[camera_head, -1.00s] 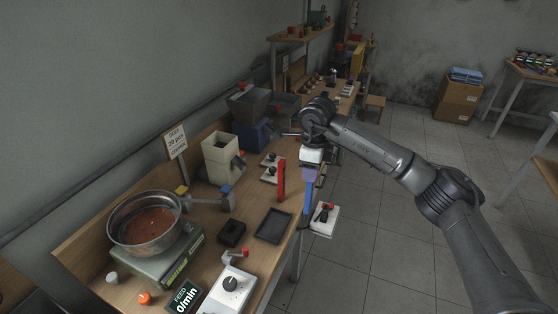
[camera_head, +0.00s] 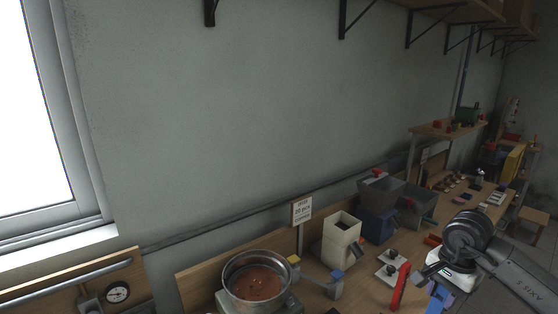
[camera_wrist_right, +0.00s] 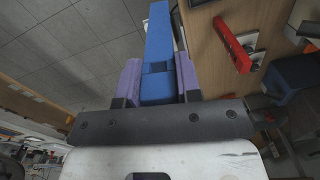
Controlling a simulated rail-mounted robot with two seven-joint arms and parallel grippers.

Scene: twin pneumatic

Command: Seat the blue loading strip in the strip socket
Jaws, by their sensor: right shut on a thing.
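The blue loading strip (camera_wrist_right: 158,35) is a long, straight blue bar in the right wrist view. It runs away from between the two purple fingers of my right gripper (camera_wrist_right: 158,82), which are shut on its near end. In the head view my right gripper (camera_head: 438,293) is at the lower right edge of the bench, and the strip is mostly cut off by the bottom of the picture. I cannot make out the strip socket for certain in either current view. My left gripper is not in view.
A red upright bar (camera_head: 400,288) stands on the bench close to my right gripper; it also shows in the right wrist view (camera_wrist_right: 233,45). A metal bowl (camera_head: 257,282), a cream hopper (camera_head: 341,240) and a grey bin (camera_head: 381,190) stand along the wall. Open floor lies beyond the bench edge.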

